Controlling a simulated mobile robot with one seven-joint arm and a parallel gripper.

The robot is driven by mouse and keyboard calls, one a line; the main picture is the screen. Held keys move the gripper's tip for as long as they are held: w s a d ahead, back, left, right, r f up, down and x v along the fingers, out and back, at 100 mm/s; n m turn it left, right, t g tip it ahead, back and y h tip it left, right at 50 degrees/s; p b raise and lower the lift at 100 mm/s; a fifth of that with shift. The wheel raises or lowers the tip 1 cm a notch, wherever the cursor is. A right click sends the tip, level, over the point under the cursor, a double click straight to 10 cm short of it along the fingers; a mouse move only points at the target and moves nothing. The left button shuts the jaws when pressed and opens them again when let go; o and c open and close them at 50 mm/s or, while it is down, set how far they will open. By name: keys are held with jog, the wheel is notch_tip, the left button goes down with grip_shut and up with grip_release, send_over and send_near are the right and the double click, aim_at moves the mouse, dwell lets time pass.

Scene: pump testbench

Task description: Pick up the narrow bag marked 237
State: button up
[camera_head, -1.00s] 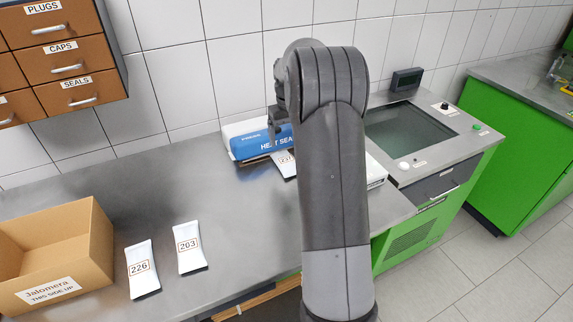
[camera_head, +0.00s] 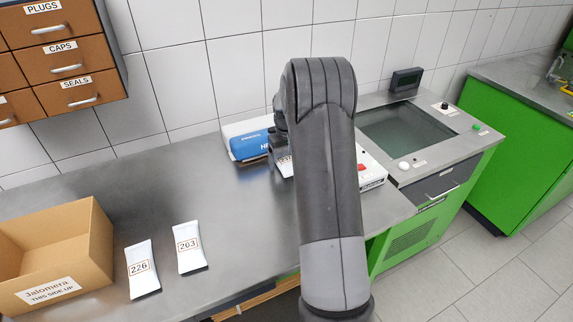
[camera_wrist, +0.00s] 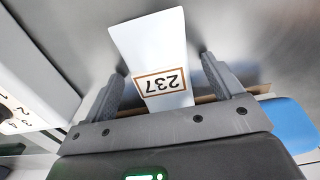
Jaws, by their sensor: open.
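The narrow white bag marked 237 (camera_wrist: 150,45) lies in the middle of the wrist view, its label upside down there. My gripper (camera_wrist: 162,82) is open, with one finger on each side of the bag and gaps between fingers and bag. The near end of the bag is hidden by the gripper body. In the head view only a small part of the bag (camera_head: 285,165) shows beside my arm, in front of the blue heat sealer.
The heat sealer (camera_head: 252,143) stands against the wall, close to my gripper. Bags marked 226 (camera_head: 142,270) and 203 (camera_head: 189,247) lie near a cardboard box (camera_head: 75,275). The steel bench (camera_head: 165,190) between them and the sealer is clear.

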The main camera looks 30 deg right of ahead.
jog(key=shift+c, duration=0.4)
jog(key=c, duration=1.1)
jog(key=shift+r, duration=0.15)
